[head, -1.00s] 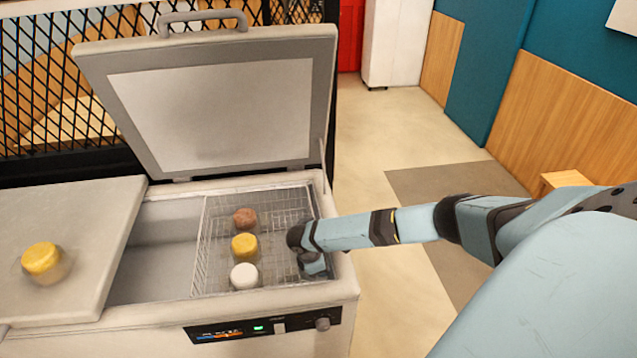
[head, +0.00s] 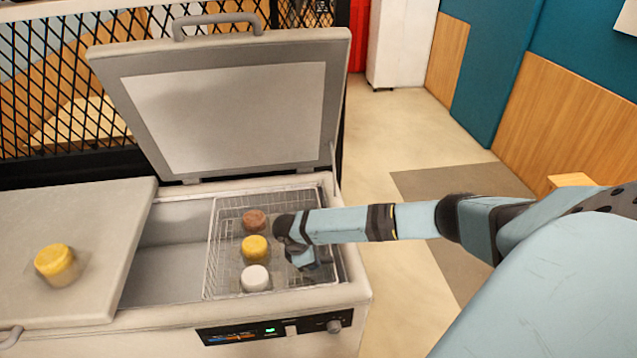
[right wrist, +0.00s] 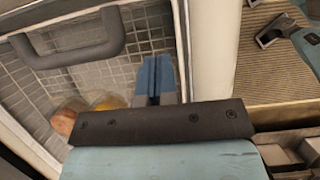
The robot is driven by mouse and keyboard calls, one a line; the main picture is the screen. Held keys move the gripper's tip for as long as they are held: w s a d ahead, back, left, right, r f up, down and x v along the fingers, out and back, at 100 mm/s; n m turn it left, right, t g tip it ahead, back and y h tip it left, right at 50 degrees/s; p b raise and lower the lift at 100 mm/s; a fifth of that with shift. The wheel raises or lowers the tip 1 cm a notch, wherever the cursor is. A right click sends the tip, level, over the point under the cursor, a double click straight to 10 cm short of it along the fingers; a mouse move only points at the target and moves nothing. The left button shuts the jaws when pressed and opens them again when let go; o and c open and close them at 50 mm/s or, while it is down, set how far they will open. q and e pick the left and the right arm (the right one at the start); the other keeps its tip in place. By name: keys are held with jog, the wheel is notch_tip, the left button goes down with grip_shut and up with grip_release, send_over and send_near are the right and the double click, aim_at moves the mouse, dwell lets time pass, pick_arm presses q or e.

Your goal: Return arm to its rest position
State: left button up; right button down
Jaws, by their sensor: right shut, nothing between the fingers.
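My right arm reaches in from the right in the head view, over the open chest freezer (head: 345,293). My right gripper (head: 315,268) is low over the right part of the wire basket (head: 232,204), right of the jars. It shows shut and empty in the right wrist view (right wrist: 154,80). In the basket a brown-lidded jar (head: 254,220), a yellow-lidded jar (head: 255,247) and a white-lidded jar (head: 255,278) stand in a row. My left gripper is out of view.
The freezer's lid (head: 225,110) is raised behind the basket. Another yellow-topped jar (head: 54,261) stands on the closed left lid (head: 75,220). A grey handle (right wrist: 75,50) is close in the right wrist view. Open floor (head: 400,140) lies right of the freezer.

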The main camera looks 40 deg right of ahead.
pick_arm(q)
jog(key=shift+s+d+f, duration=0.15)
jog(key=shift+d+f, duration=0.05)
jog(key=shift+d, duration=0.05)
pick_arm(e)
jog(key=shift+v, duration=1.65)
